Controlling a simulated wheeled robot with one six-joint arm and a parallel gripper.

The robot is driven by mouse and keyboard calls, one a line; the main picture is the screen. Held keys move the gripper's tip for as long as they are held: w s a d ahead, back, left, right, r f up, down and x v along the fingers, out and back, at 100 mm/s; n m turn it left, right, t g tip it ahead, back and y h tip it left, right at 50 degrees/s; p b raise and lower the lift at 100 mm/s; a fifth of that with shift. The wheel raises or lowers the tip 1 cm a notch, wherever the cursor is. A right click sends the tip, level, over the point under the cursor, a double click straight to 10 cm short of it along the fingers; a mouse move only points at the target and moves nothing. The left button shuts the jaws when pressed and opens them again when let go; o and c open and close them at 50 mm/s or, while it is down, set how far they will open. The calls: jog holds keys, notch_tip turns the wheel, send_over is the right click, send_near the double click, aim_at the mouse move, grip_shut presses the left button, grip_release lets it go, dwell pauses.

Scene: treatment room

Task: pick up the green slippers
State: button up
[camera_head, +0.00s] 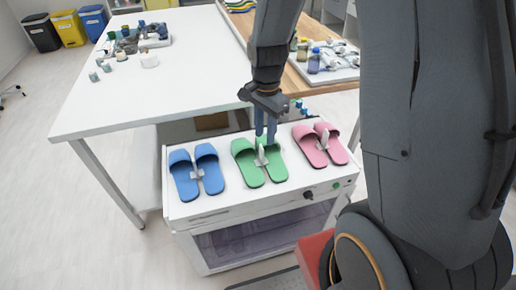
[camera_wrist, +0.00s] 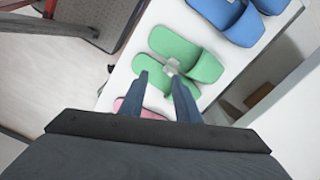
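A pair of green slippers (camera_head: 258,162), joined by a small white upright clip (camera_head: 261,151), lies on top of a white cabinet (camera_head: 180,209), between a blue pair and a pink pair. My gripper (camera_head: 265,138) points down over the green pair's strap ends, close to the clip. In the wrist view the green slippers (camera_wrist: 180,58) lie just past the fingertips (camera_wrist: 159,78). The fingers are apart with a gap between them, and the clip (camera_wrist: 171,67) shows near that gap. I cannot tell whether the fingertips touch anything.
Blue slippers (camera_head: 197,171) lie to the left and pink slippers (camera_head: 320,145) close on the right. A white table (camera_head: 200,60) stands behind the cabinet, holding a tray of small items (camera_head: 137,42). A wooden-topped table (camera_head: 292,80) carries bottles at the back right.

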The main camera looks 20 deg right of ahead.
aim_at(261, 154)
jog(key=w+f+m, duration=0.1)
jog(key=w+m, duration=0.1)
jog(key=w+f+m+p, duration=0.1)
jog(key=m, duration=0.1)
jog(key=shift+w+f+m+p, duration=0.2)
jog(key=shift+w+m+p, duration=0.1)
jog(key=shift+w, duration=0.05)
jog(key=shift+w+d+f+p, duration=0.1)
jog(key=shift+f+p, duration=0.95)
jog(key=shift+f, duration=1.95)
jog(key=shift+w+f+p, duration=0.1)
jog(key=shift+f+p, duration=0.9)
jog(key=shift+f, duration=2)
grip_shut()
jog(key=shift+r, duration=0.1)
